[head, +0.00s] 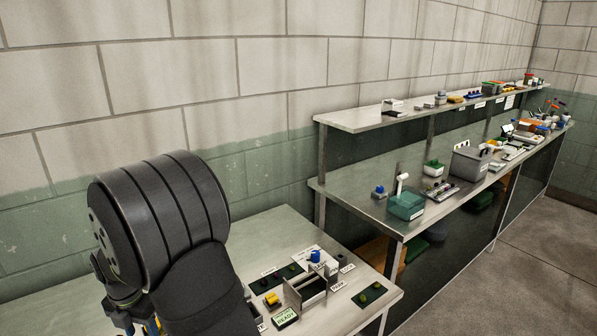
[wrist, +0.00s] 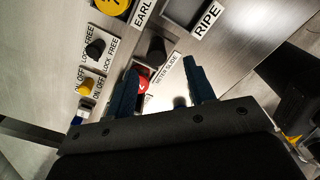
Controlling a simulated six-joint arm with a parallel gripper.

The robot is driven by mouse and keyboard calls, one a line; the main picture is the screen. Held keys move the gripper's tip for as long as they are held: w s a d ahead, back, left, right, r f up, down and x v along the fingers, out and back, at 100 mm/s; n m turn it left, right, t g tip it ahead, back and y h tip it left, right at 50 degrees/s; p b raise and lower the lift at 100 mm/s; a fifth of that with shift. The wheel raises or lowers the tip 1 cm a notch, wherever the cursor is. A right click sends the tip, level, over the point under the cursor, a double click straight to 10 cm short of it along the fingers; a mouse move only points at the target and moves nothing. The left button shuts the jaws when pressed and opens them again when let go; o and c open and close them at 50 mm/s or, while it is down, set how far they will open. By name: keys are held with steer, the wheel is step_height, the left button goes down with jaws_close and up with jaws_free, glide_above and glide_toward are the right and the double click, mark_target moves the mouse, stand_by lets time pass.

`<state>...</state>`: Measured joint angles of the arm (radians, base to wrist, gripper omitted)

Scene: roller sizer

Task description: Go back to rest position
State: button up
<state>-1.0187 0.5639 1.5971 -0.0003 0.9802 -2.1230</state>
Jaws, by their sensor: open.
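My gripper shows in the wrist view (wrist: 160,66) with its two dark blue fingers spread apart and nothing held between them. Behind the fingers are a black knob (wrist: 157,50) and a red part (wrist: 143,82), partly hidden by the left finger. In the head view my gripper is low at the left, mostly hidden behind my dark arm, at the near end of the low metal bench (head: 255,235).
The wrist view shows a black knob (wrist: 95,49) by a LOCK/FREE label, a yellow knob (wrist: 85,87) by ON/OFF, and a RIPE label (wrist: 207,20). The head view shows a READY display (head: 286,318), a yellow part (head: 271,299), and a cluttered longer bench (head: 345,185) with a shelf (head: 350,120).

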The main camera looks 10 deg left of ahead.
step_height(320, 180, up, 15)
steer(key=s+a+m, duration=0.1)
steer(key=a+m, duration=0.1)
steer(key=m, duration=0.2)
steer(key=shift+s+a, duration=0.15)
steer(key=shift+s, duration=0.05)
